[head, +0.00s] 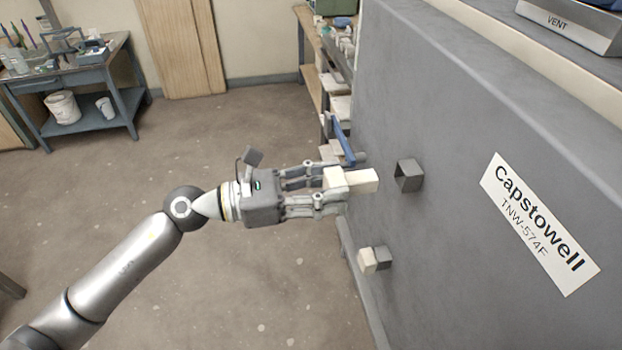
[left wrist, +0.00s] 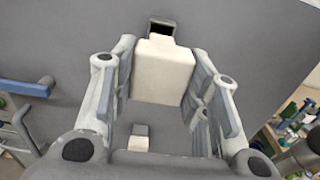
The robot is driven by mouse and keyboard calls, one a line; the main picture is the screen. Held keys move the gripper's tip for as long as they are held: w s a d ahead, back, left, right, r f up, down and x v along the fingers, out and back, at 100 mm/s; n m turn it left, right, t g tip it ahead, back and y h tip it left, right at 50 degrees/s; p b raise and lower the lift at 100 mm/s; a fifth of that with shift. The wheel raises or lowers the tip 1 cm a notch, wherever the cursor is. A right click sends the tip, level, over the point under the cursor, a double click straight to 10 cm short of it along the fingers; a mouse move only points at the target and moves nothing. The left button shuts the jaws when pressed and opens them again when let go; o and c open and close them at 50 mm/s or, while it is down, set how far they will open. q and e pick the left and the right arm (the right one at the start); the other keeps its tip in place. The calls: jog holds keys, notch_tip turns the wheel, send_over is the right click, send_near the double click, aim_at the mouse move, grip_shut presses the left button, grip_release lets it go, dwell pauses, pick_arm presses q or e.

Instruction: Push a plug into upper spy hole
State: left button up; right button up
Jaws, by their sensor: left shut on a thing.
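My left gripper (head: 330,192) is shut on a cream, block-shaped plug (head: 362,181). The plug points right toward the kiln's grey side wall, a short gap from the upper spy hole (head: 409,175), a dark square sleeve standing out from the wall. In the left wrist view the plug (left wrist: 163,75) sits between the fingers, and the upper spy hole (left wrist: 161,27) shows open just beyond its far end, partly hidden by it. A lower spy hole (head: 383,257) has another cream plug (head: 367,261) in it. My right gripper is not in view.
The kiln wall (head: 450,120) fills the right side, with a Capstowell label (head: 540,223) on it. A blue handle (head: 343,140) stands out near the wall behind my gripper. Shelves stand farther back; open floor (head: 240,290) lies left.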

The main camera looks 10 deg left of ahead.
aim_at(357, 183)
pick_arm(q)
jog(key=shift+p+x, duration=0.5)
jog(key=shift+x, duration=0.4)
jog(key=shift+w+d+r, duration=0.1)
jog(key=shift+d+r, duration=0.05)
jog(key=shift+d, duration=0.3)
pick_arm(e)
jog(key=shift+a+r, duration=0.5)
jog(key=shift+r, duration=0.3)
pick_arm(q)
jog(key=shift+d, duration=0.2)
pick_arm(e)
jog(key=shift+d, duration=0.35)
pick_arm(q)
jog(key=shift+w+d, duration=0.1)
jog(key=shift+d, duration=0.05)
jog(key=shift+w+d, duration=0.2)
jog(key=shift+d, duration=0.35)
jog(key=shift+d+p, duration=0.2)
jog(key=shift+p, duration=0.1)
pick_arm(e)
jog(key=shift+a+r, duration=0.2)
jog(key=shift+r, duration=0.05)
